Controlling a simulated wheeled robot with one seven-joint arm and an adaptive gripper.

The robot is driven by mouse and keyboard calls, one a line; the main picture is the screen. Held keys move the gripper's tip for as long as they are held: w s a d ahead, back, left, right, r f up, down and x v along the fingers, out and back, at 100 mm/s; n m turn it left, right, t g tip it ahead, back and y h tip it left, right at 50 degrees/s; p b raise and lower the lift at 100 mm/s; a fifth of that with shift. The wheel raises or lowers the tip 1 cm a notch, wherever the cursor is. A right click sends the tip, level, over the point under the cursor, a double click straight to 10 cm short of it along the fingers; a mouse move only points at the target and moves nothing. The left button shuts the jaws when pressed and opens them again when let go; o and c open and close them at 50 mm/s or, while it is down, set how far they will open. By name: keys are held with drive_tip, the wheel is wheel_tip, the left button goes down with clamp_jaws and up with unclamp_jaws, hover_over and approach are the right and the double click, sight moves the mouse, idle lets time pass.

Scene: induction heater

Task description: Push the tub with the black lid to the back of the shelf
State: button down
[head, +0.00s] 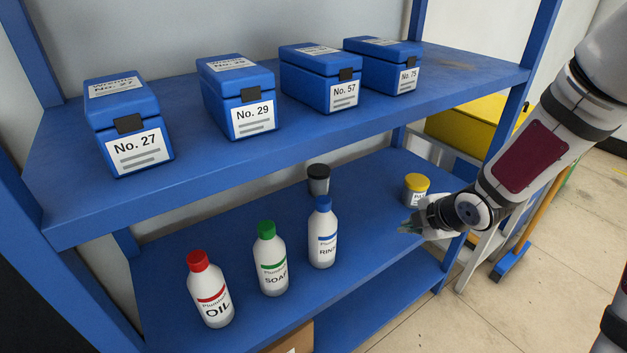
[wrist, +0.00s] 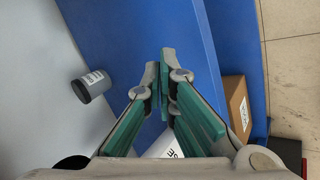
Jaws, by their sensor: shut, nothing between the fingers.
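The tub with the black lid (head: 318,182) stands on the middle shelf (head: 375,215), behind the blue-capped bottle that partly hides it. My gripper (head: 408,228) is at the right end of this shelf, in front of the yellow-lidded tub and apart from the black-lidded one. Its green-padded fingers (wrist: 164,78) are shut and empty.
Blue-capped (head: 323,235), green-capped (head: 271,262) and red-capped (head: 210,290) bottles stand along the shelf. A yellow-lidded tub (head: 416,188) is close behind my gripper. Several blue boxes sit on the shelf above. A cardboard box (wrist: 236,106) is lower down.

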sight(361, 250)
drive_tip(key=a+f+n+y, duration=0.1)
drive_tip(key=a+f, duration=0.1)
drive_tip(key=w+a+f+n+y, duration=0.1)
drive_tip(key=y, duration=0.1)
drive_tip(key=a+f+n+t+y, duration=0.1)
drive_tip(key=a+f+n, duration=0.1)
drive_tip(key=shift+w+a+f, duration=0.35)
drive_tip(key=a+y, duration=0.1)
drive_tip(key=a+n+t+y, duration=0.1)
drive_tip(key=y, duration=0.1)
drive_tip(key=a+f+n+t+y, duration=0.1)
drive_tip(key=a, duration=0.1)
drive_tip(key=shift+s, duration=0.3)
drive_tip(key=shift+s+a+r+t+y+b, duration=0.15)
drive_tip(key=shift+a+t+y+b, duration=0.15)
drive_tip(key=shift+t+y, duration=0.25)
drive_tip(key=shift+s+a+r+n+t+y, duration=0.25)
drive_tip(key=shift+r+n+t+y, duration=0.2)
drive_tip(key=shift+t+y, duration=0.25)
drive_tip(key=b+x, duration=0.4)
drive_tip(key=x, duration=1.5)
drive_tip(key=shift+f, duration=0.15)
drive_tip(key=w, duration=0.1)
drive_tip(key=w+b, duration=0.1)
drive_tip(key=w, duration=0.1)
drive_tip(key=shift+d, duration=0.4)
drive_tip(key=shift+w+d+b, duration=0.25)
drive_tip(key=shift+w+b, duration=0.15)
drive_tip(key=shift+w, duration=0.15)
